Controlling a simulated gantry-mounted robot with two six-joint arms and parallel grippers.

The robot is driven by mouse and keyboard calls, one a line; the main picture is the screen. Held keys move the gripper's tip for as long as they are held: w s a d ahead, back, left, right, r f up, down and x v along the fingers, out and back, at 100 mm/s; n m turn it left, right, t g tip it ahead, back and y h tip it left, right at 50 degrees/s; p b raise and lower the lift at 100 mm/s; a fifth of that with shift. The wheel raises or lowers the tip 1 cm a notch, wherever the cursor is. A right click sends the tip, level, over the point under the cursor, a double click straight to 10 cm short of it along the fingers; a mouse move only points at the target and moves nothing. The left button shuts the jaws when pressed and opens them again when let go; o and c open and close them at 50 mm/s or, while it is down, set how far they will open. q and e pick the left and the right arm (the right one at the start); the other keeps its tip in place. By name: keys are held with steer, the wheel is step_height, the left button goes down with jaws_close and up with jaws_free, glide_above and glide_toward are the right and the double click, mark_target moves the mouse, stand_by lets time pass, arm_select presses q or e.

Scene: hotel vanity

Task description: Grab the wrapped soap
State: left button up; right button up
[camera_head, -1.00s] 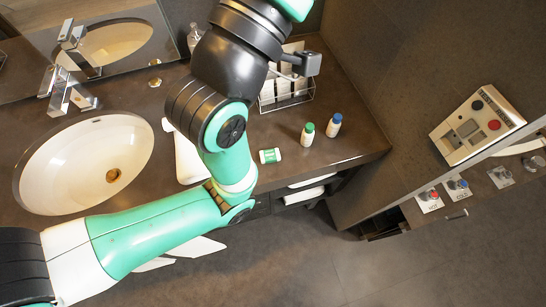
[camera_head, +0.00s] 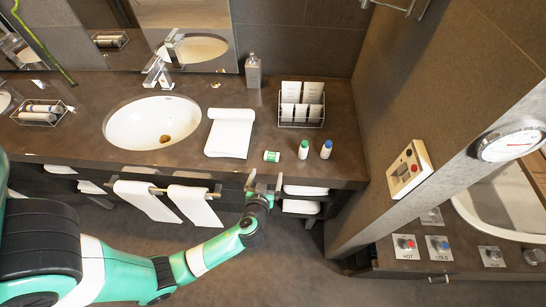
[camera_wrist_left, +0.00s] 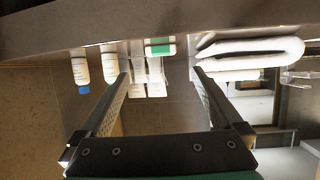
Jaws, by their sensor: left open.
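The wrapped soap (camera_head: 271,156) is a small white block with a green band, lying on the dark counter near its front edge. It also shows in the left wrist view (camera_wrist_left: 160,46), beyond the gap between the fingers. My left gripper (camera_head: 264,182) is at the front of the counter, just below the soap in the head view. In the left wrist view the fingers (camera_wrist_left: 161,74) are spread apart with nothing between them. My right gripper is not in view.
A green-capped bottle (camera_head: 303,150) and a blue-capped bottle (camera_head: 326,149) stand right of the soap. A white folded towel (camera_head: 230,133) lies left of it. A wire rack (camera_head: 301,112) stands behind. The counter's front edge and hanging towels (camera_head: 194,204) are close to the gripper.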

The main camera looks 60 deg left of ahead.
mark_target(272, 156)
arm_select(q)
steer(key=b+x, duration=0.4)
steer(key=shift+a+f, duration=0.15)
steer(key=shift+f, duration=0.2)
steer(key=shift+w+a+r, duration=0.15)
steer(key=shift+w+a, duration=0.1)
steer(key=shift+a, duration=0.2)
steer(key=shift+w+a, duration=0.2)
steer(key=shift+w, duration=0.05)
steer(key=x, duration=0.5)
steer(key=shift+a, duration=0.15)
steer(key=c, duration=1.3)
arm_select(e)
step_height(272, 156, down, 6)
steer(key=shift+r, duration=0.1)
